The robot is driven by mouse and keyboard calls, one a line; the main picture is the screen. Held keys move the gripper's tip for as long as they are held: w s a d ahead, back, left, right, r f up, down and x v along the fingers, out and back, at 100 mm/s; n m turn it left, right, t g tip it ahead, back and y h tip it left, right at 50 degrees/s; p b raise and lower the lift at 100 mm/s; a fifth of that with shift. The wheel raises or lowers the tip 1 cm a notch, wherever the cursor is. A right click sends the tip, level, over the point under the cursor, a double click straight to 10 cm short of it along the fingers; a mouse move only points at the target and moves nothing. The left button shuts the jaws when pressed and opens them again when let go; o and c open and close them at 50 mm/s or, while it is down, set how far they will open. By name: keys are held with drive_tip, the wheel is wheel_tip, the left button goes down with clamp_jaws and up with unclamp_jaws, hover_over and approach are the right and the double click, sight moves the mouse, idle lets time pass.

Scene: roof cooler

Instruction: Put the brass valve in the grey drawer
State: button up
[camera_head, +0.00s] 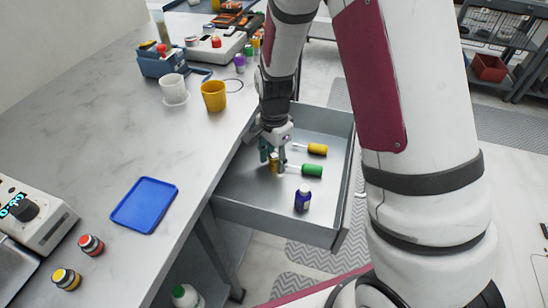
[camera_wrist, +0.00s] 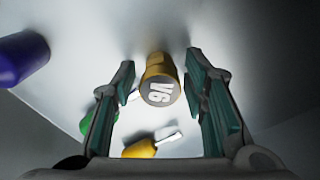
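The brass valve (camera_wrist: 162,78) is a short gold cylinder with a grey end marked in white. In the wrist view it stands between the two fingers of my gripper (camera_wrist: 160,98), with a gap on each side. In the head view the brass valve (camera_head: 274,161) is partly hidden by my fingers and appears to rest on the floor of the open grey drawer (camera_head: 272,213). My gripper (camera_head: 273,157) is open and reaches down into the drawer.
The drawer also holds a yellow-handled screwdriver (camera_head: 317,149), a green-handled screwdriver (camera_head: 312,170) and a purple bottle (camera_head: 302,200). On the counter are a blue tray (camera_head: 145,204), a yellow cup (camera_head: 213,96) and a white cup (camera_head: 173,89). The drawer walls surround my gripper.

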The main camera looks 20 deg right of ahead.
sight(274, 156)
wheel_tip(274, 156, up, 13)
drive_tip(key=p, duration=0.3)
drive_tip(key=s+d+r+n+t, duration=0.1)
drive_tip(key=s+r+n, duration=0.5)
drive_tip(key=s+r, duration=0.65)
drive_tip(key=s+d+r+n, duration=0.1)
drive_tip(key=s+n, duration=0.7)
drive_tip(key=s, duration=0.9)
drive_tip(key=shift+s+d+r+t, duration=0.15)
drive_tip(key=shift+s+r+t, duration=0.2)
drive_tip(key=shift+r, duration=0.25)
drive_tip(key=shift+r, duration=0.1)
